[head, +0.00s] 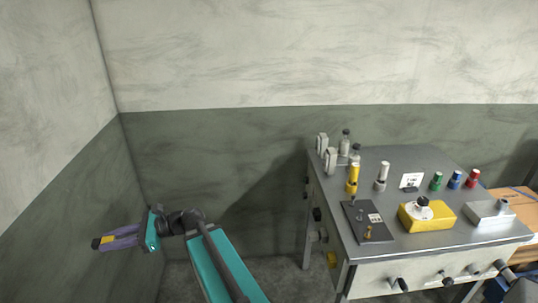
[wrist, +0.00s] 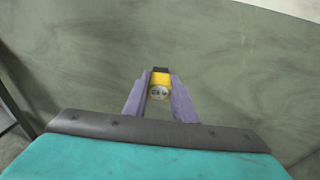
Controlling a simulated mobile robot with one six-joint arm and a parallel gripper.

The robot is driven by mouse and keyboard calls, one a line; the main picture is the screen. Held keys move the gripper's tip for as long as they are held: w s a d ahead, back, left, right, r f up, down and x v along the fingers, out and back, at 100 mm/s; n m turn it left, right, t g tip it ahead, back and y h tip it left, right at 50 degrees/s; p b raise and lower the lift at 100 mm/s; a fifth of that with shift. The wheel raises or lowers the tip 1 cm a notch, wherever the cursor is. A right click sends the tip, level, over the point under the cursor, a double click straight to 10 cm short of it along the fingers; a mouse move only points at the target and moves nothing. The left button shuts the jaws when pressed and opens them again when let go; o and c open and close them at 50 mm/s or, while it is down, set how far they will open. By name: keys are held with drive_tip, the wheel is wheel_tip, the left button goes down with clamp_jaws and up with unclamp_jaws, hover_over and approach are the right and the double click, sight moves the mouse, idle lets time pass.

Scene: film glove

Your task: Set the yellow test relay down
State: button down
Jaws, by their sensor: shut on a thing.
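My gripper (head: 108,241) is at the left in the head view, stretched out near the left wall and well away from the table. Its purple fingers are shut on the yellow test relay (head: 96,243), which shows as a small yellow piece with a dark end at the fingertips. In the wrist view the relay (wrist: 160,79) sits between the two fingertips of my gripper (wrist: 159,90), with a round grey face toward the camera and a black top. The fingers hide its sides. Only wall shows behind it.
A grey metal table (head: 400,158) stands at the right. It bears a dark plate (head: 358,211), a yellow box (head: 441,217), a yellow cylinder (head: 352,178), a silver box (head: 488,212) and green, blue and red capped pieces. Bare floor lies between my arm and the table.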

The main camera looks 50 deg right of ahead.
drive_tip(key=w+d+m+t+h, duration=0.3)
drive_tip(key=w+d+m+h, duration=0.25)
drive_tip(key=d, duration=0.45)
drive_tip(key=w+d+m+t+h, duration=0.4)
drive_tip(key=d+h, duration=0.2)
drive_tip(key=d, duration=0.3)
drive_tip(key=s+d+r+m+g+h, duration=0.1)
drive_tip(key=s+d+m+h, duration=0.2)
drive_tip(key=d, duration=0.4)
drive_tip(key=s+d+r+m+g+h+b, duration=0.1)
drive_tip(key=d+m+g+h, duration=0.15)
drive_tip(key=d+h, duration=0.35)
drive_tip(key=s+d+r+m+g+h, duration=0.1)
drive_tip(key=s+d+m+h, duration=0.25)
drive_tip(key=d, duration=0.45)
drive_tip(key=s+d+r+m+g+h+b, duration=0.1)
drive_tip(key=s+d+m+g+h, duration=0.2)
drive_tip(key=s+d+m+g, duration=0.45)
drive_tip(key=s+d+r+m+g+h+b, duration=0.1)
drive_tip(key=s+d+m+g+h, duration=0.3)
drive_tip(key=s, duration=0.7)
drive_tip(key=s+d+r+m+g+y+b, duration=0.1)
drive_tip(key=s+m+g+y+b, duration=0.4)
drive_tip(key=s+g, duration=1)
drive_tip(key=s+d+f+m+t+y+b, duration=0.1)
drive_tip(key=s+f+m+t+y+b, duration=0.1)
drive_tip(key=s, duration=0.7)
drive_tip(key=shift+s+f+m+b, duration=0.3)
drive_tip(key=shift+f+m+b, duration=0.3)
drive_tip(key=shift+f+b, duration=0.8)
